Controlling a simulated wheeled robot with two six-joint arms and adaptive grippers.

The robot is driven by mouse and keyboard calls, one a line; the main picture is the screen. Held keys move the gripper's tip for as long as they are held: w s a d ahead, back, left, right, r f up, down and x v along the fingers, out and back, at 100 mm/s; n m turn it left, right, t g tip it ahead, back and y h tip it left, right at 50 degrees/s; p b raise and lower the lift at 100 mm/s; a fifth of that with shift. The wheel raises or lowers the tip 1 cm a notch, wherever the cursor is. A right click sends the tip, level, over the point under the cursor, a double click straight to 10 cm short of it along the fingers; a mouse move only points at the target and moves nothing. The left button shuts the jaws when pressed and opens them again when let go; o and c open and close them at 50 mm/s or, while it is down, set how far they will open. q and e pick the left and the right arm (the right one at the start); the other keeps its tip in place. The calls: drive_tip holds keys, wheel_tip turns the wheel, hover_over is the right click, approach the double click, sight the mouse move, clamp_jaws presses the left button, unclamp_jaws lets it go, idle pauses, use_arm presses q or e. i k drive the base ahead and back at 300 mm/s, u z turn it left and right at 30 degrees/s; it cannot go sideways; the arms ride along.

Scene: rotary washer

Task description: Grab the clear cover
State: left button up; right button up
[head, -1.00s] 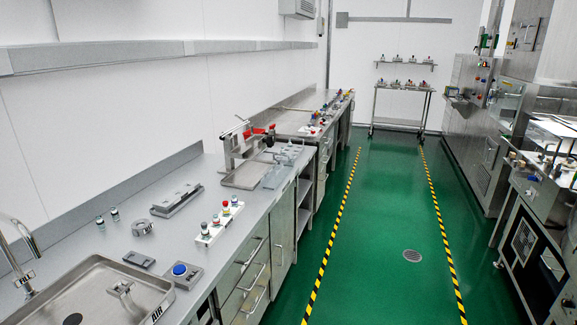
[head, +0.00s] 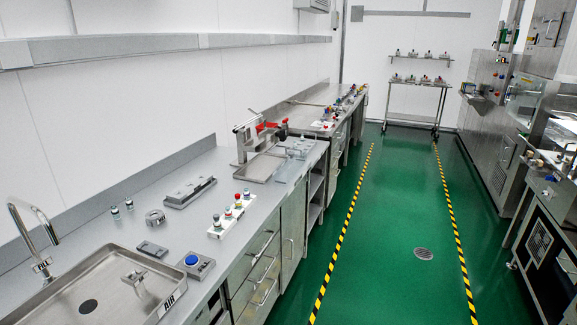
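A see-through, pale piece (head: 291,169) lies on the steel counter, at the right of a shallow metal tray (head: 257,168). It looks like the clear cover, but it is small and faint, so I cannot tell its exact shape. A metal stand with red parts (head: 247,137) rises at the back of the tray. Neither of my grippers is in the head view.
A sink (head: 60,307) with a tap is at the near left. A blue button box (head: 194,264), a white strip with coloured knobs (head: 230,216) and a grey block (head: 190,192) stand on the counter. The green floor (head: 395,225) between striped lines is clear; machines line the right.

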sight(287, 169)
drive_tip(key=z, duration=0.4)
drive_tip(key=i, duration=0.7)
drive_tip(key=z, duration=0.9)
drive_tip(key=i, duration=3.2)
drive_tip(key=u, duration=1.55)
drive_tip(key=i, duration=1)
drive_tip(key=u, duration=0.85)
